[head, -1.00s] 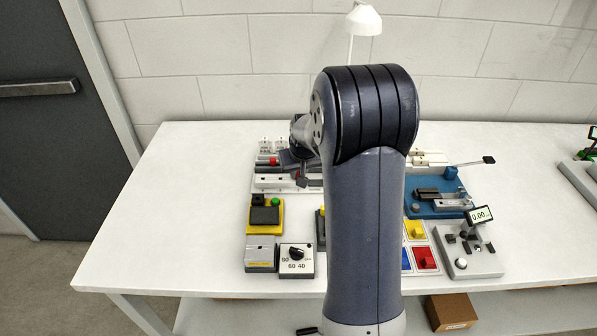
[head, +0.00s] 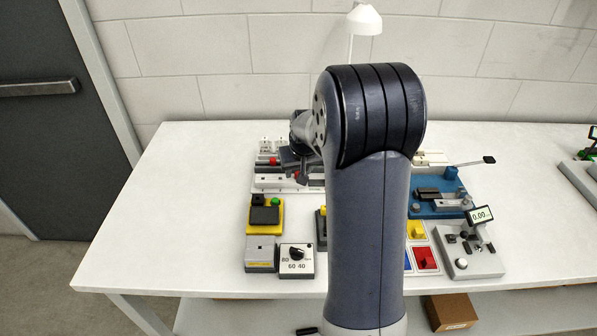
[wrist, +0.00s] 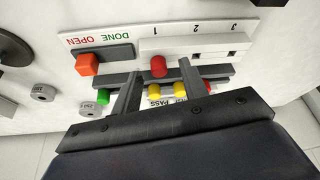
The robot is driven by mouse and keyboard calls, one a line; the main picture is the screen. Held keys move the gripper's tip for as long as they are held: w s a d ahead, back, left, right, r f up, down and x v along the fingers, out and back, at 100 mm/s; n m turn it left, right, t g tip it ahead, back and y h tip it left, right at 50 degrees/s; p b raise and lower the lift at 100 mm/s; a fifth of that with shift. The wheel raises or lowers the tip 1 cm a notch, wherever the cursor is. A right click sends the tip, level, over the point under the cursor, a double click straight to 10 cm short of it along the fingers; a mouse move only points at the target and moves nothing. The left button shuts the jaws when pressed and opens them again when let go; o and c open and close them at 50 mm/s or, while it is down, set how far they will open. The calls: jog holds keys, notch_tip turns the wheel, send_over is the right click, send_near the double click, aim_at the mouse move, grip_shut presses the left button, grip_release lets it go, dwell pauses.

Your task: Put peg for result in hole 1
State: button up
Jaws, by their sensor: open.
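In the wrist view a white block (wrist: 218,43) carries the labels 1, 2 and 3. A red peg (wrist: 158,66) stands upright at the label 1 end, where hole 1 would be. The small square openings by 2 and 3 look empty. My gripper (wrist: 159,70) is open, with one finger on each side of the red peg and a gap to each. Behind the fingers, a dark rack (wrist: 210,74) holds green, yellow and red pegs; a partly covered label there reads PASS. In the head view my gripper (head: 298,168) is over the back white fixture, partly hidden by my arm.
An orange-red slider block (wrist: 87,64) sits beside the OPEN/DONE label. Grey round weights (wrist: 43,92) lie at the left. In the head view a dial box (head: 296,260), a yellow fixture (head: 253,229) and a blue fixture (head: 420,209) stand nearby. The table's left side is clear.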

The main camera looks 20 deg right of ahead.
jog(key=v, duration=0.9)
jog(key=shift+s, duration=0.15)
jog(key=shift+d+r, duration=0.1)
jog(key=x, duration=1)
jog(key=shift+f, duration=0.25)
jog(key=shift+w+r+p, duration=0.1)
jog(key=shift+w+p, duration=0.1)
jog(key=shift+p, duration=0.1)
jog(key=shift+b, duration=0.3)
